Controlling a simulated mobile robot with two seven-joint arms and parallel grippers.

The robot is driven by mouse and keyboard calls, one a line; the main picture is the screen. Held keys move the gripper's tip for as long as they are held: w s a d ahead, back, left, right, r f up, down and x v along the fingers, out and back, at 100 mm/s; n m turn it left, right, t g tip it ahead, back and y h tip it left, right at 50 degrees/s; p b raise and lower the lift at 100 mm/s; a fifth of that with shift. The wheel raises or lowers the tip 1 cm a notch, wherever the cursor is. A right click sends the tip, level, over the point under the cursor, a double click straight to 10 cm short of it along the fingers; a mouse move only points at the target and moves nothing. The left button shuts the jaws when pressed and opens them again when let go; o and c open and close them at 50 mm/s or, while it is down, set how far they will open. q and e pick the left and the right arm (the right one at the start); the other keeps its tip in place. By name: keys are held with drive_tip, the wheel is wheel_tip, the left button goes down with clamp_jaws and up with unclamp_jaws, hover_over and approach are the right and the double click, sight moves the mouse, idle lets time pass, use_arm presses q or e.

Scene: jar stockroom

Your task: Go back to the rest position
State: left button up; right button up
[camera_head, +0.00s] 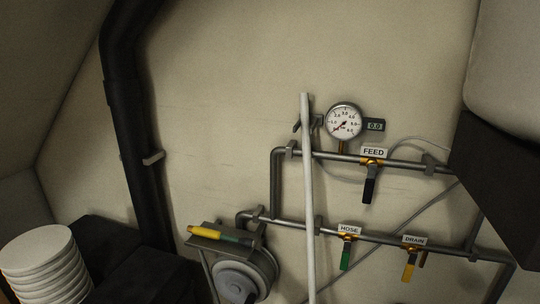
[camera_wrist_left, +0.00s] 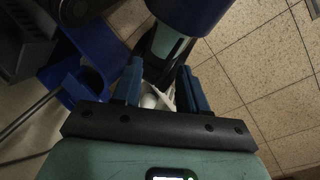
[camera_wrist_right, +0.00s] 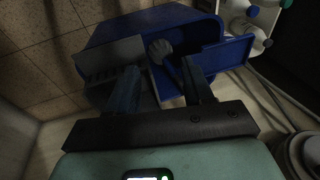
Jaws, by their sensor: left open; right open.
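My left gripper (camera_wrist_left: 160,86) shows in the left wrist view with its two blue fingers apart. Nothing is clearly held; a small whitish thing shows beyond the gap, and I cannot tell what it is. My right gripper (camera_wrist_right: 160,88) shows in the right wrist view, also with its fingers apart. A blue bin (camera_wrist_right: 112,36) lies beyond its fingertips, with a grey rounded thing (camera_wrist_right: 160,50) past the gap. Neither gripper shows in the head view.
In the head view, a wall carries grey pipes (camera_head: 385,160), a round gauge (camera_head: 343,119), and valves labelled FEED (camera_head: 369,185), HOSE (camera_head: 346,256) and DRAIN (camera_head: 409,268). A white upright pole (camera_head: 308,200) stands before them. A white stack (camera_head: 40,255) is at lower left.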

drive_tip(key=s+a+f+g+y, duration=0.25)
drive_tip(key=s+a, duration=0.35)
drive_tip(key=s, duration=0.5)
use_arm(q)
wheel_tip(320, 180, up, 12)
drive_tip(key=p, duration=1.3)
drive_tip(key=shift+w+g, duration=0.3)
drive_tip(key=shift+w, duration=0.05)
use_arm(e)
wheel_tip(320, 180, up, 12)
drive_tip(key=w, duration=0.1)
drive_tip(key=shift+d+r+g+h, duration=0.2)
drive_tip(key=shift+g+h, duration=0.15)
drive_tip(key=shift+g, duration=0.1)
use_arm(q)
drive_tip(key=shift+s, duration=0.1)
use_arm(e)
drive_tip(key=shift+s, duration=0.1)
use_arm(q)
drive_tip(key=shift+r, duration=0.1)
